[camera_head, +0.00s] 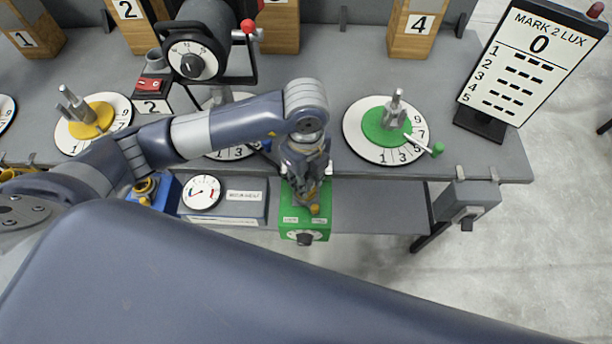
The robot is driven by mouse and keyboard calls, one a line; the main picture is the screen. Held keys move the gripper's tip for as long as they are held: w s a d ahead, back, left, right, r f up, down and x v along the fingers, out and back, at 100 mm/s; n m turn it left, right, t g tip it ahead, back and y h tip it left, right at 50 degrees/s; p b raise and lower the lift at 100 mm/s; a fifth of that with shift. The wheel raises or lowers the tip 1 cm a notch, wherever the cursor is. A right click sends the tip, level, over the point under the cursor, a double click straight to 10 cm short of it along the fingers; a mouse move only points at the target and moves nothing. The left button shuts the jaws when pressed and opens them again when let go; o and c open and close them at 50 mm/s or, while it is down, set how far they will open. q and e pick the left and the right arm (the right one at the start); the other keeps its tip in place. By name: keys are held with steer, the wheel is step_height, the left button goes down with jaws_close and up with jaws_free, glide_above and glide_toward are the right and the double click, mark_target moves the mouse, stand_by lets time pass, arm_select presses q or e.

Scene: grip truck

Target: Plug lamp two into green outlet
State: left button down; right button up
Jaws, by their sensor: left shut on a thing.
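The green outlet box (304,228) hangs at the bench's front edge, with a dark knob on its front. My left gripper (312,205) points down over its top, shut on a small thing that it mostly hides. A bit of yellow-orange shows at the fingertips; I cannot tell whether it is the plug or whether it is seated in the outlet. A black cylindrical device (210,40) with a white dial stands at the back, beside a red-topped switch box marked 2 (152,88). Which device is lamp two is not clear. My right gripper is out of view.
A blue outlet box (160,190) with a yellow plug and a gauge box (222,200) sit left of the green one. Turntables with yellow (92,124) and green (385,128) centres stand on the bench (470,150). A scoreboard (530,65) stands right.

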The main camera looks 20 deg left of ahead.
arm_select(q)
steer(key=shift+f, duration=0.2)
steer(key=c, duration=1.2)
jaws_free()
steer(key=shift+o, duration=0.2)
steer(key=shift+o, duration=1.4)
steer(key=shift+r, duration=0.15)
steer(key=shift+r+p, duration=1.8)
steer(key=shift+r, duration=0.6)
